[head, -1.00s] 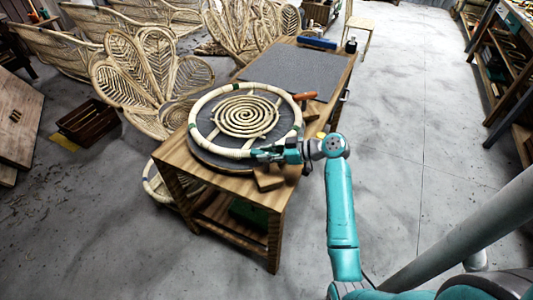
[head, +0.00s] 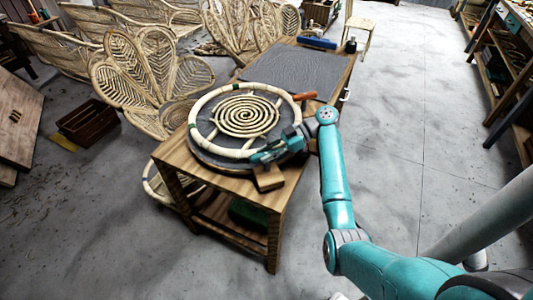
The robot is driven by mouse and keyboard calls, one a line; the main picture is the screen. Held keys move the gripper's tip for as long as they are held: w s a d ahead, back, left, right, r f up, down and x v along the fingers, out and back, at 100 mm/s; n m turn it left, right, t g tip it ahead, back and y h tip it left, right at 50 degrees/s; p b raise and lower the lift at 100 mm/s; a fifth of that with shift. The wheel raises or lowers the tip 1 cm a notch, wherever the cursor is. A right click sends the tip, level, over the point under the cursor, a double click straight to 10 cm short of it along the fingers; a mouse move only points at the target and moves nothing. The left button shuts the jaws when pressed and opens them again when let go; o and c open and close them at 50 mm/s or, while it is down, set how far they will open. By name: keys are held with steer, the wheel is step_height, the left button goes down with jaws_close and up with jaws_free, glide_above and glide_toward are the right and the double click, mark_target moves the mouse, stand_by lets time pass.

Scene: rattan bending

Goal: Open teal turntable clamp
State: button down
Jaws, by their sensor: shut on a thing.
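The turntable (head: 200,151) is a dark round disc on the near end of the wooden workbench. A pale rattan ring (head: 193,122) lies on it, with a spiral rattan coil (head: 247,115) inside. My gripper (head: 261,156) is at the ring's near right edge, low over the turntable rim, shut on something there. The teal clamp is hard to tell apart from my teal gripper; the gripped part is small and mostly hidden by the fingers. Dark bindings show at several places on the ring.
A wooden block (head: 268,178) sits at the bench's near corner, just below my gripper. A tool with an orange handle (head: 305,96) lies right of the ring. A grey mat (head: 292,76) covers the far bench.

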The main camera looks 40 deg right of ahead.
steer(key=shift+f, duration=0.1)
stand_by(0.3)
steer(key=c, duration=0.9)
jaws_free()
